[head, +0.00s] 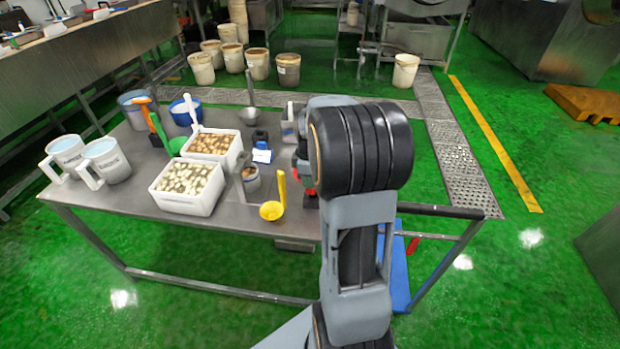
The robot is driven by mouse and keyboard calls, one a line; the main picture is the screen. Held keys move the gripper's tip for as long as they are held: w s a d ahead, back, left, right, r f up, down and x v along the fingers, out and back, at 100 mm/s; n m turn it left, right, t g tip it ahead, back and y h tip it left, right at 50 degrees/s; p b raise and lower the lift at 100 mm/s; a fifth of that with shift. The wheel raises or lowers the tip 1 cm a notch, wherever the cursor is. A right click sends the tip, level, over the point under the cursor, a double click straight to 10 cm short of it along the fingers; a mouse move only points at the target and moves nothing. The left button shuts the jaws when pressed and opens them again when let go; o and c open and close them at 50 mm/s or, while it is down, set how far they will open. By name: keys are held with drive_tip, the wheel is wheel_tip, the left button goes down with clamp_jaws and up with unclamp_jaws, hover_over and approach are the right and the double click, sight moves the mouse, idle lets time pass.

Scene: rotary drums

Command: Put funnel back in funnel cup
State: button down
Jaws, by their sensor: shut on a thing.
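A yellow funnel-like piece (271,211) with an upright handle is at the table's front edge, left of my forearm. My gripper (298,177) is mostly hidden behind my own arm; only its left side shows, right beside the yellow handle. A green funnel-like piece (177,145) is farther left.
White crates of pale pieces (187,204) and brown pieces (211,159) stand left of the funnel. Two white jugs (103,160) are at the table's left end. A blue bowl (184,113) and grey bucket (134,110) stand behind. Bare steel tabletop (232,214) shows at the front.

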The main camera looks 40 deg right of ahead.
sight(310, 193)
drive_tip(key=shift+f+b, duration=1.6)
drive_tip(key=shift+f, duration=0.65)
drive_tip(key=c, duration=1)
unclamp_jaws()
drive_tip(key=shift+r, duration=0.1)
wheel_tip(310, 193, up, 14)
drive_tip(key=shift+f, duration=0.15)
drive_tip(key=shift+w+d+m, duration=0.1)
drive_tip(key=shift+w+m, duration=0.05)
drive_tip(key=shift+m, duration=0.55)
drive_tip(key=s+a+f+m+t, duration=0.1)
drive_tip(key=s+a+m, duration=0.1)
drive_tip(key=s+a, duration=0.2)
drive_tip(key=s+a+f+m+t, duration=0.1)
drive_tip(key=s+a+f+m, duration=0.1)
drive_tip(key=a, duration=0.6)
drive_tip(key=s+a+f+m+t, duration=0.1)
drive_tip(key=s+a+f+m, duration=0.1)
drive_tip(key=s+a+m, duration=0.2)
drive_tip(key=shift+s+a+f+t, duration=0.2)
drive_tip(key=shift+s+a+t, duration=0.1)
drive_tip(key=shift+s+a, duration=0.75)
